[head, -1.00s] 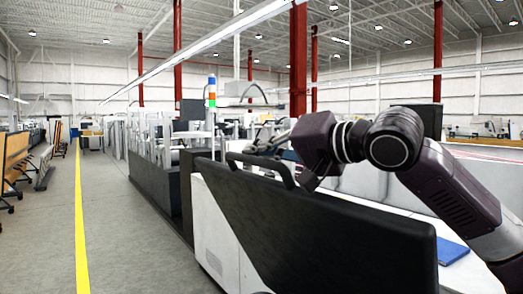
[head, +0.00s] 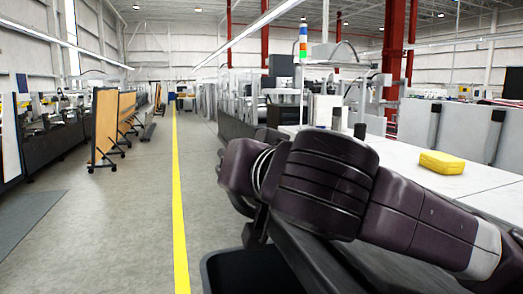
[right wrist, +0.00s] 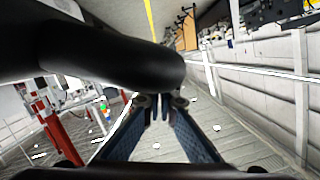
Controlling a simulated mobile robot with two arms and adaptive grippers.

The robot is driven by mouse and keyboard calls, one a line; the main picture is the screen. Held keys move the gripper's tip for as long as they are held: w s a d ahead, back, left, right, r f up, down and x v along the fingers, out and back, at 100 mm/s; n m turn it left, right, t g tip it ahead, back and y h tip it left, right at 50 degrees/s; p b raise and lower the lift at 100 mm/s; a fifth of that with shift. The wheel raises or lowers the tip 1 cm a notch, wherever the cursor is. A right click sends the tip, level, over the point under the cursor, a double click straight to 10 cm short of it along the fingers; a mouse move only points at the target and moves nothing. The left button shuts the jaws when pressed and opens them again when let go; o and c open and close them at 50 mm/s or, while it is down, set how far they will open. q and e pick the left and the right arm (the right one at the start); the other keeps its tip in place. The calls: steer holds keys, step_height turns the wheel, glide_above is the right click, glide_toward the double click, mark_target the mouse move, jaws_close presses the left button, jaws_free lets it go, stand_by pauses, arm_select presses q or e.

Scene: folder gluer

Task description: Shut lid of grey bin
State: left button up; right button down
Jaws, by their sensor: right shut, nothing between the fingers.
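The bin (head: 236,276) stands at the bottom of the head view, very dark grey, with part of its open mouth showing. Its dark lid (head: 330,262) is raised and slanted on the right of the mouth, partly hidden behind my right arm. My right gripper (right wrist: 162,106) is shut and empty in the right wrist view. A thick black rounded bar (right wrist: 110,62), perhaps the lid's handle or edge, crosses close by the fingers; contact cannot be told. In the head view my wrist hides most of the gripper. My left gripper is not in view.
A white worktop (head: 440,182) with a yellow block (head: 442,162) lies to the right, behind my arm. Open grey floor with a yellow line (head: 177,200) runs on the left. Wooden boards on wheels (head: 105,125) stand farther left.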

steer(key=shift+n, duration=0.3)
steer(key=shift+s+a+f+b, duration=0.25)
steer(key=shift+a+f+b, duration=0.25)
steer(key=shift+f, duration=0.45)
steer(key=shift+s+a+f+b, duration=0.25)
steer(key=shift+a+f, duration=0.35)
steer(key=shift+f, duration=0.35)
